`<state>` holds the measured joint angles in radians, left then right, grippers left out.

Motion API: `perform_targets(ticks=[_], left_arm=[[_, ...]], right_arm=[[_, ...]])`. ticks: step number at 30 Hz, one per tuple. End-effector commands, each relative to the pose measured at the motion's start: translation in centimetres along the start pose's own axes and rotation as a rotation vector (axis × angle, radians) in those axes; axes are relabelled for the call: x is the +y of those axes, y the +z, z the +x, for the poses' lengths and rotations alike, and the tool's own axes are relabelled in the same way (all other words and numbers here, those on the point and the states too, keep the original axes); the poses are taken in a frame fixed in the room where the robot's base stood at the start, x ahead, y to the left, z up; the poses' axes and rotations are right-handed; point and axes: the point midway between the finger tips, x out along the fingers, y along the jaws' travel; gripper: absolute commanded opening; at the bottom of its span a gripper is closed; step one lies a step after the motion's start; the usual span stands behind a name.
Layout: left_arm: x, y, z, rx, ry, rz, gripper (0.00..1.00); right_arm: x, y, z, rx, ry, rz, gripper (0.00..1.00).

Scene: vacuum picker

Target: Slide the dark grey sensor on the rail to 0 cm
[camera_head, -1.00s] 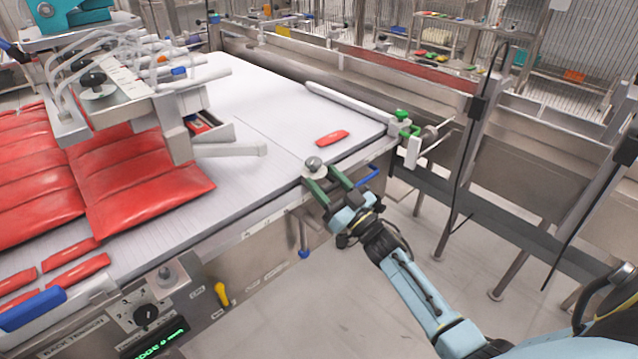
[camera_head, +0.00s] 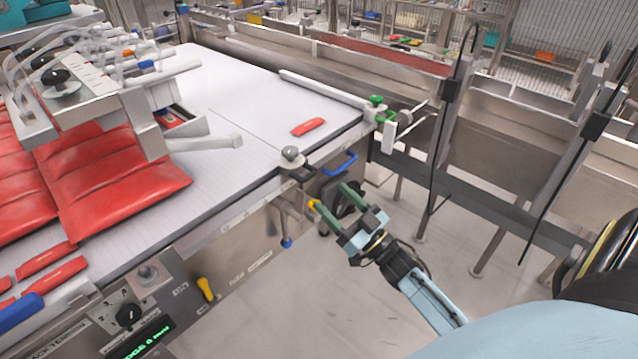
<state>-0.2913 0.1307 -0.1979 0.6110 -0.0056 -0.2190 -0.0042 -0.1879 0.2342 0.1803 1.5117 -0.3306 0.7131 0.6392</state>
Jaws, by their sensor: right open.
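The dark grey sensor (camera_head: 299,173) sits on the rail (camera_head: 232,212) along the near edge of the white table, with a round grey knob (camera_head: 291,154) on top. My right gripper (camera_head: 330,197) is below and to the right of the sensor, off the table edge. Its two green fingers are apart, with nothing held between them, and they do not appear to touch the sensor. A small yellow part shows at the tip of the left finger; I cannot tell what it belongs to. Scale marks on the rail are too small to read. My left gripper is not in view.
A blue handle (camera_head: 340,163) is close behind the right gripper. A red packet (camera_head: 308,127) lies on the white table (camera_head: 225,95). Large red packs (camera_head: 110,185) lie under the vacuum head at left. A yellow lever (camera_head: 206,289) and a green-lit display (camera_head: 145,338) are on the front panel.

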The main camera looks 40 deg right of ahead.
Motion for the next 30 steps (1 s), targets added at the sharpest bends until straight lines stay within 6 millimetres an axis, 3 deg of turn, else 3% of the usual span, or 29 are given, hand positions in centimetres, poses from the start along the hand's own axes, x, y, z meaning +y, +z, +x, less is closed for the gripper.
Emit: perform_targets(ticks=[3, 8, 26, 30], left_arm=[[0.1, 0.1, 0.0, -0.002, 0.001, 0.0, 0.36], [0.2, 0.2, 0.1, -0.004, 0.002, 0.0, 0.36], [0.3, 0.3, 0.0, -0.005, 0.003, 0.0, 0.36], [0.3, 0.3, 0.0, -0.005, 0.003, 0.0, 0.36]], right_arm=[[0.0, 0.0, -1.9, -0.002, 0.0, -0.001, 0.63], [0.0, 0.0, -3.0, 0.001, 0.0, -0.001, 0.63], [0.0, 0.0, -3.2, -0.001, 0.001, -0.001, 0.63], [0.1, 2.6, -4.2, -0.075, 0.037, 0.006, 0.63]])
